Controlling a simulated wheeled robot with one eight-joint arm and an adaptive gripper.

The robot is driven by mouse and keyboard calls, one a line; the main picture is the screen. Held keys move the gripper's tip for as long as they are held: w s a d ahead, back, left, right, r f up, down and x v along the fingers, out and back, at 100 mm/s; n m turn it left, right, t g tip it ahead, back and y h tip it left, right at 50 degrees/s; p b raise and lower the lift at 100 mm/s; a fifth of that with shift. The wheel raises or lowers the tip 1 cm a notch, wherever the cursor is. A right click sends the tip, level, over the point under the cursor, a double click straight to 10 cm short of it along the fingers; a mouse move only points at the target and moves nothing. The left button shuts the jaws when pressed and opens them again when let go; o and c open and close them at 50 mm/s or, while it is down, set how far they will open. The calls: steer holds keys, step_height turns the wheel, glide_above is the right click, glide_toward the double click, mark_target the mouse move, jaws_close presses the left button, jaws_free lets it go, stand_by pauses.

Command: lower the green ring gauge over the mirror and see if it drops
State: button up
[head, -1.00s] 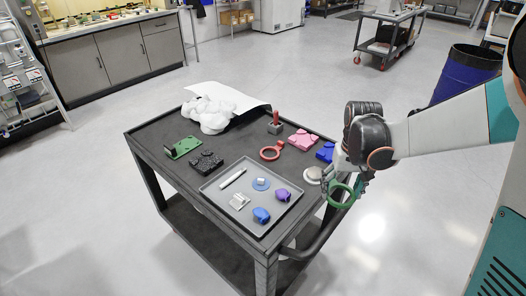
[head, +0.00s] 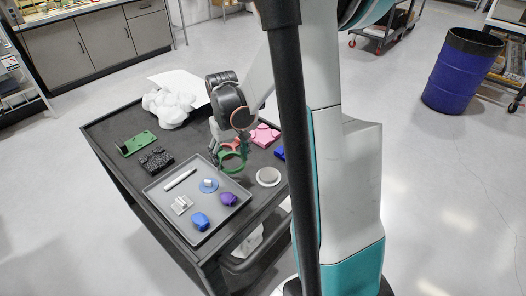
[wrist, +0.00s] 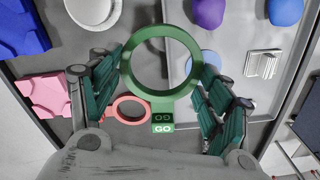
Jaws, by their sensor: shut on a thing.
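The green ring gauge (head: 231,172) hangs from my gripper (head: 230,158) above the cart, near the tray's back right corner. I cannot tell which is the mirror.
The grey tray (head: 160,200) also holds a white stick, a silver block (head: 181,204), a blue piece (head: 200,221) and a purple piece (head: 228,199). A red ring (wrist: 130,110) lies beneath my gripper. Pink (head: 264,135), black and green fixtures and white cloth are around.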

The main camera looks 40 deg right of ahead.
steer(key=m, duration=0.2)
glide_above(268, 172)
steer(key=shift+w+d+f, duration=0.1)
steer(key=shift+w+f, duration=0.1)
steer(key=shift+f, duration=0.4)
steer(key=shift+f+b, duration=2)
steer(key=shift+f, duration=0.65)
steer(key=shift+s, duration=0.2)
steer(key=shift+f+b, duration=1)
steer(key=shift+r, duration=0.15)
stand_by(0.6)
steer(key=shift+r+p, duration=2.25)
steer(key=shift+r, duration=0.85)
steer(key=shift+a, duration=0.2)
